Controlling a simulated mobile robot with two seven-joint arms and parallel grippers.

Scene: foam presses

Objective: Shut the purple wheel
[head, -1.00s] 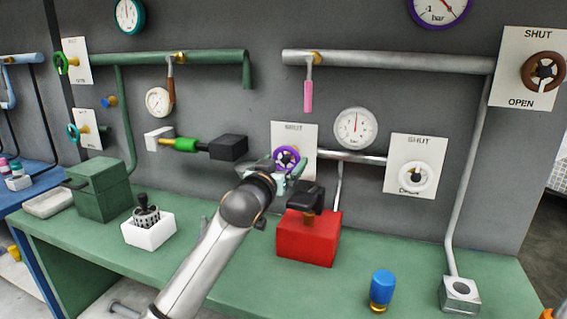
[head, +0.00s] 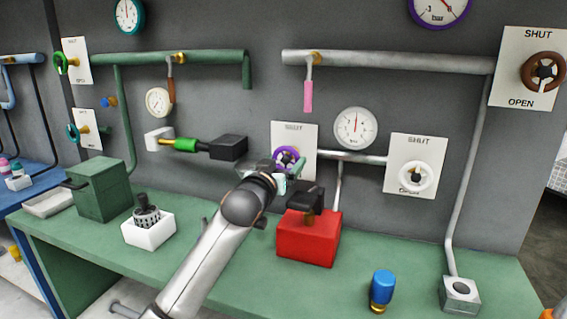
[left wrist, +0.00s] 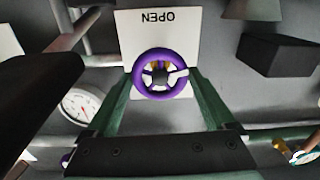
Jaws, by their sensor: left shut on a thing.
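The purple wheel (head: 285,157) is mounted on the wall in front of a white plate (head: 306,134). The plate's upper word in the head view is too blurred to read surely. In the left wrist view the purple wheel (left wrist: 138,74) shows from the front, upside down, with a pale mark on its right side and "OPEN" on the plate (left wrist: 200,25) above. My left gripper (head: 279,173) is at the wheel, its green fingers on either side of the rim and shut on it. The fingers hide part of the wheel in the head view. My right gripper is not in view.
A red box (head: 307,243) with a black clamp-like top stands on the green bench just below the wheel. A white wheel (head: 418,180) and a gauge (head: 355,128) are to the right. A black block (head: 228,147) is to the left.

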